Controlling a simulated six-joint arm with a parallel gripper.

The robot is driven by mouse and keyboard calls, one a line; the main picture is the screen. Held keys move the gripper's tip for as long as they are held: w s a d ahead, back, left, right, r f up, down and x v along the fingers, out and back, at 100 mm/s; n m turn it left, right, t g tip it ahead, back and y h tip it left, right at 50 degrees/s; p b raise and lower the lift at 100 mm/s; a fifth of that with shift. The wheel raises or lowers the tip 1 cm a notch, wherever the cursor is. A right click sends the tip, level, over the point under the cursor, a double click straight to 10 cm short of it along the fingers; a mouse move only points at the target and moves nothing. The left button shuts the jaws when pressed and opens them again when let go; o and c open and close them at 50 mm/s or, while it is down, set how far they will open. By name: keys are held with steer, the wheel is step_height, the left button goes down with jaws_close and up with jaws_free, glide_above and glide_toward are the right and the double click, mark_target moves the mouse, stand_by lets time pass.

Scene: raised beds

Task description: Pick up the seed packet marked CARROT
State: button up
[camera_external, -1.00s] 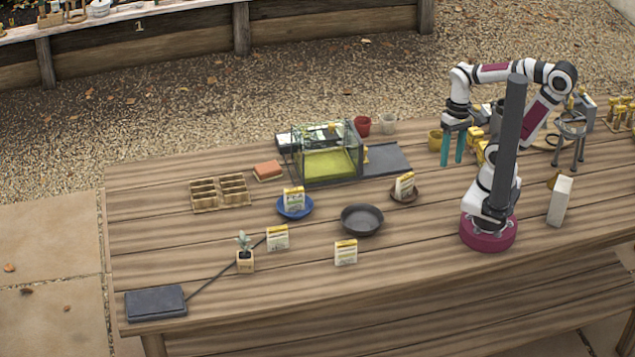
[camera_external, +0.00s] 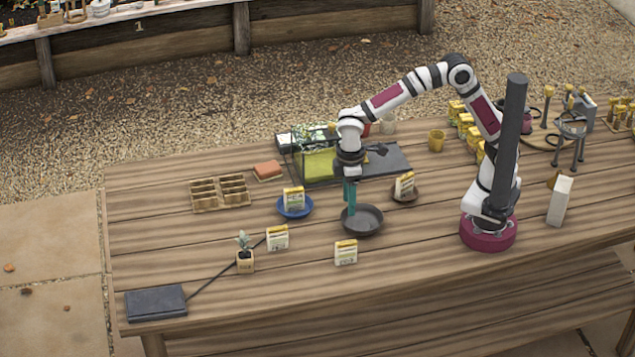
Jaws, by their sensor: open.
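Several white seed packets with yellow tops stand upright on the table. One packet (camera_external: 293,198) is on a blue plate (camera_external: 287,213), and another packet (camera_external: 404,186) is on a brown saucer (camera_external: 405,197). A third packet (camera_external: 278,238) stands near the small potted plant, and another packet (camera_external: 346,252) stands in front of the dark pan. Their lettering is too small to read surely, so I cannot tell which is marked CARROT. My gripper (camera_external: 350,209) is open, empty and pointing down at the pan's left part, between the blue plate and the brown saucer.
The dark round pan (camera_external: 364,222) is beneath my gripper. A glass case (camera_external: 318,165) with a green floor stands behind it. The front right table is clear.

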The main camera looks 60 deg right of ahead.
mark_target(346, 262)
steer(key=shift+n, duration=0.3)
steer(key=f, duration=1.1)
steer(key=a+f, duration=0.1)
steer(key=f, duration=0.5)
steer(key=shift+s, duration=0.1)
jaws_close()
steer(key=shift+r, duration=0.1)
